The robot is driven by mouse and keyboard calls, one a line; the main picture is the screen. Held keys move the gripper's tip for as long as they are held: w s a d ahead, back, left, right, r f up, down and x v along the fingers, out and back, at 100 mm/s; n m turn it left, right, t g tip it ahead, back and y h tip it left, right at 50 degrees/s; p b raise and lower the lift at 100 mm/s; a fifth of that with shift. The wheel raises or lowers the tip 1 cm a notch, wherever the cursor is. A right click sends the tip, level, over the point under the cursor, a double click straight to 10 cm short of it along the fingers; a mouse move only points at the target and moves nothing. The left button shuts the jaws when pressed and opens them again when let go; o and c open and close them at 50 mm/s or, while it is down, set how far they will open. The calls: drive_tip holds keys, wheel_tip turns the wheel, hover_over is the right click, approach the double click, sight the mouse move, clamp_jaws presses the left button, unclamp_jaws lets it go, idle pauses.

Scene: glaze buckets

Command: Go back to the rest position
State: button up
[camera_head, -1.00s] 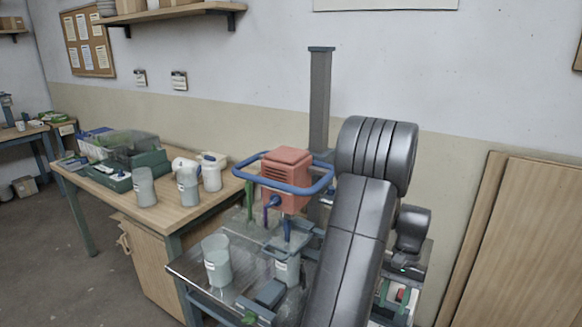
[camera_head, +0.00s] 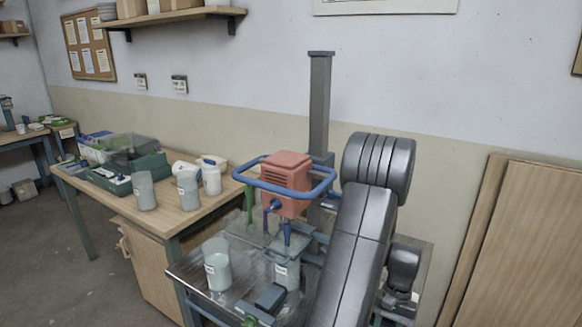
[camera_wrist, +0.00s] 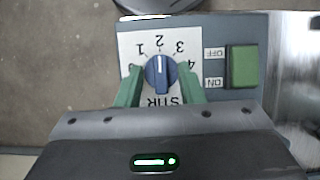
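In the wrist view a blue knob (camera_wrist: 160,71) sits on a white dial plate (camera_wrist: 128,45) marked STIR and numbered, upside down. Its white mark points towards the 2. My gripper (camera_wrist: 160,80) has its two green fingers either side of the knob, with small gaps showing; it looks open. A green rocker switch (camera_wrist: 243,67) marked OFF and ON is to the right. In the head view my grey arm fills the right foreground, and my gripper's fingers are hidden. The red mixer head (camera_head: 287,180) with its blue ring handle is on a grey column (camera_head: 319,110).
One bucket (camera_head: 218,272) stands on the metal bench (camera_head: 190,268), and another (camera_head: 287,274) is under the mixer. Several containers and a green crate (camera_head: 150,165) are on the wooden table (camera_head: 110,200) at left. Wooden panels (camera_head: 520,240) lean at right.

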drive_tip(key=n, duration=0.2)
drive_tip(key=n+h, duration=0.2)
drive_tip(key=n, duration=0.1)
drive_tip(key=shift+w+a+r+n+g, duration=0.15)
drive_tip(key=shift+w+a+n+g, duration=0.05)
drive_tip(key=shift+a+n+g, duration=0.1)
drive_tip(key=n+h, duration=0.1)
drive_tip(key=n, duration=0.3)
drive_tip(key=shift+a+h, duration=0.1)
drive_tip(key=shift+h, duration=0.2)
drive_tip(key=shift+s+n+h, duration=0.1)
drive_tip(key=shift+n+h, duration=0.4)
drive_tip(key=shift+n, duration=0.9)
